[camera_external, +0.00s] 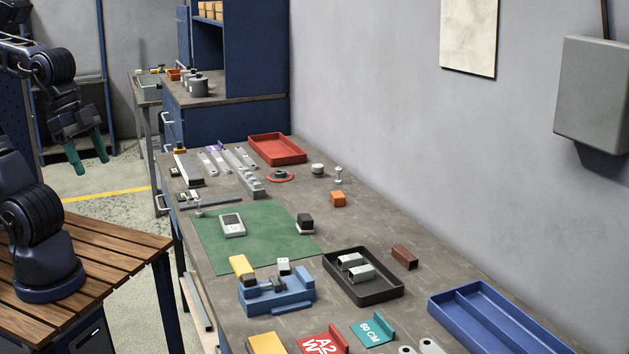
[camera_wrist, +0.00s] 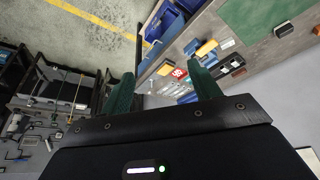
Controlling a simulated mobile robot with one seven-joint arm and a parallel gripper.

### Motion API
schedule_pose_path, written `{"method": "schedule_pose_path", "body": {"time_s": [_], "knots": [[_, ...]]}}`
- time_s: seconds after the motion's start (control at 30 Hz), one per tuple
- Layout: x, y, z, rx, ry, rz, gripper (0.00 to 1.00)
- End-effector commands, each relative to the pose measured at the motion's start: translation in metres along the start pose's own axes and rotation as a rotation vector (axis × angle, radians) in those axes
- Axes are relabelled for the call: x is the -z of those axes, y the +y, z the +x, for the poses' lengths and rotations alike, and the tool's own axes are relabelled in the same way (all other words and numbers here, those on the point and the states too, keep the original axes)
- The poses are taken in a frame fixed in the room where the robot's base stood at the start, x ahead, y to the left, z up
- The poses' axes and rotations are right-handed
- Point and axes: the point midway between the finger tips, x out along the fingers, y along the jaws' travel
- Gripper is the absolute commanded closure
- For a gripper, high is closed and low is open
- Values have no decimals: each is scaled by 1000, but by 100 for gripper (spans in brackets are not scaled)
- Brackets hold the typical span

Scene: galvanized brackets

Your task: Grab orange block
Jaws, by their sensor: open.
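A small orange block (camera_external: 338,199) sits on the grey workbench (camera_external: 384,228), right of the green mat and toward the wall. My gripper (camera_external: 88,157) is at the upper left in the external view, off the bench and well apart from the block. Its two green fingers are spread and nothing is between them. The fingers also show in the wrist view (camera_wrist: 162,82), with the bench beyond them. I cannot make out the orange block for sure in the wrist view.
A green mat (camera_external: 260,249) holds a grey meter (camera_external: 232,225). A red tray (camera_external: 277,149) lies at the back. A black tray (camera_external: 382,293) with metal brackets, a blue vise (camera_external: 276,295) and a blue tray (camera_external: 495,318) lie nearer. Bare bench surrounds the orange block.

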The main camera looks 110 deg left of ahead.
Motion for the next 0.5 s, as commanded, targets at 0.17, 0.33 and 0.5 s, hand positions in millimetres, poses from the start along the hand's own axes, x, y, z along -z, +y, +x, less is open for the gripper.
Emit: {"method": "schedule_pose_path", "body": {"time_s": [0.17,0.33,0.5], "knots": [[50,-17,-6,18,-27,-132,38],[101,-41,-7,38,-50,-274,38],[149,-72,-3,59,-72,-416,38]]}}
